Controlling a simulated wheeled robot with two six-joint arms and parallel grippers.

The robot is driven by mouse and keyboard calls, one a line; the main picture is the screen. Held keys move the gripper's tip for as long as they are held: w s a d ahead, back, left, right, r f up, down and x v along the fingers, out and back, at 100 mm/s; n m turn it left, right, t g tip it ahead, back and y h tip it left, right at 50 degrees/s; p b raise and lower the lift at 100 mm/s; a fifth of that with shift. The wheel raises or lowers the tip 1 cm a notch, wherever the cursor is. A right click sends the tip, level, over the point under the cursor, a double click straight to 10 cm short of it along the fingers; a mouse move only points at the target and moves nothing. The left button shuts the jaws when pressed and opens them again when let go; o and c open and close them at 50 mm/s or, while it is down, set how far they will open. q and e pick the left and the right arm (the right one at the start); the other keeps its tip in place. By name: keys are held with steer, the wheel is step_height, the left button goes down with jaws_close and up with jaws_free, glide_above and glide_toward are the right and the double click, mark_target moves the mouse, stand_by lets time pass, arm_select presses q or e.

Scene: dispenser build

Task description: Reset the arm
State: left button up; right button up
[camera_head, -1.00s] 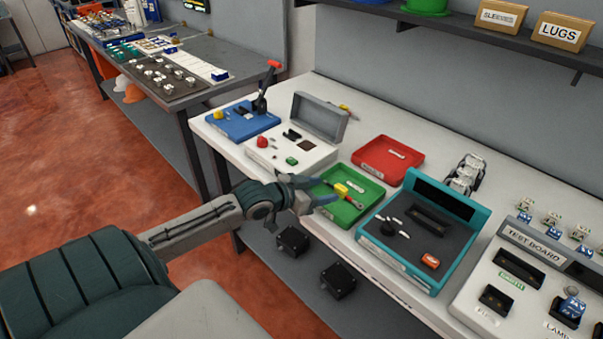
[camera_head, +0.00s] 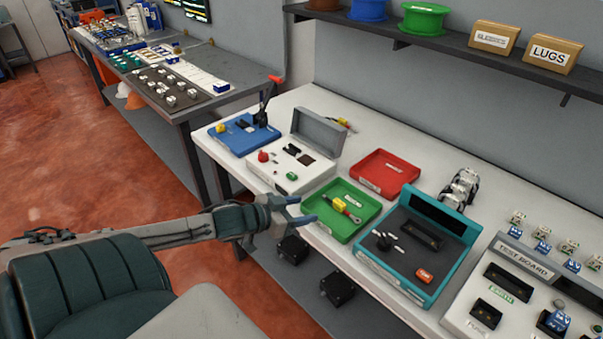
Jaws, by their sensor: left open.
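My left gripper (camera_head: 298,209) is open and empty. Its blue-tipped fingers are beside the left edge of the green tray (camera_head: 339,233), near the table's front edge. My left arm comes in from the left, stretched out low over the floor. The green tray holds a tool with a yellow part and a red end (camera_head: 346,209). My right gripper is not in view.
A blue lever unit (camera_head: 239,137), a white box with a raised grey lid (camera_head: 319,132), a red tray (camera_head: 382,187), a teal case (camera_head: 370,267) and the test board (camera_head: 515,262) stand on the white table. A shelf (camera_head: 440,50) hangs above.

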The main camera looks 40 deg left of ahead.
arm_select(q)
steer(key=s+d+f+n+g+y, duration=0.1)
steer(key=s+d+f+g, duration=0.25)
steer(key=s, duration=0.35)
steer(key=s+d+f+g+y, duration=0.25)
steer(key=s+d, duration=0.25)
steer(key=s, duration=0.3)
steer(key=s+d+f+n+g+y, duration=0.1)
steer(key=s+d+f+g, duration=0.3)
steer(key=s, duration=0.3)
step_height(320, 180, down, 29)
steer(key=a+g, duration=0.1)
steer(key=a, duration=0.2)
steer(key=s+a+f+g, duration=0.1)
steer(key=s+f, duration=1.6)
steer(key=f, duration=0.3)
steer(key=shift+s+f+n, duration=0.2)
steer(key=shift+n, duration=0.1)
